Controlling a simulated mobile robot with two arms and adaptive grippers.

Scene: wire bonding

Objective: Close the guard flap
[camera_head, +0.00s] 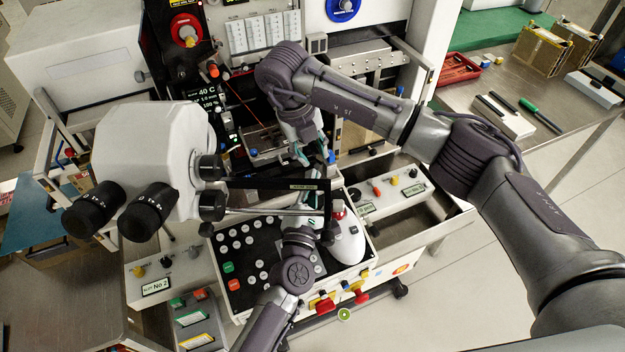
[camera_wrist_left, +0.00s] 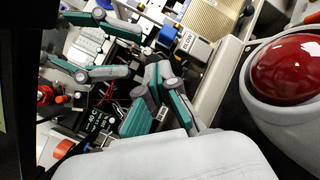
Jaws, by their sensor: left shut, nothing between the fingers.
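The guard flap (camera_head: 270,184) is a dark-edged panel with a pale label, standing out over the button console in the head view. A black panel (camera_wrist_left: 20,60), likely the flap, fills the left edge of the left wrist view. My left gripper (camera_head: 315,197) is at the flap's right end, partly hidden by its frame; I cannot tell whether they touch. In the left wrist view the left gripper's (camera_wrist_left: 160,82) fingers meet, empty. My right gripper (camera_head: 312,155) is just beyond the flap, over the machine's work area. Its fingers (camera_wrist_left: 98,48) are apart with nothing visible between them.
A white device with a red dome (camera_head: 347,235) stands close to the right of my left gripper; the dome (camera_wrist_left: 290,70) looms there too. The microscope (camera_head: 150,155) stands left of the flap. The button console (camera_head: 240,255) lies below. My two grippers are close together.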

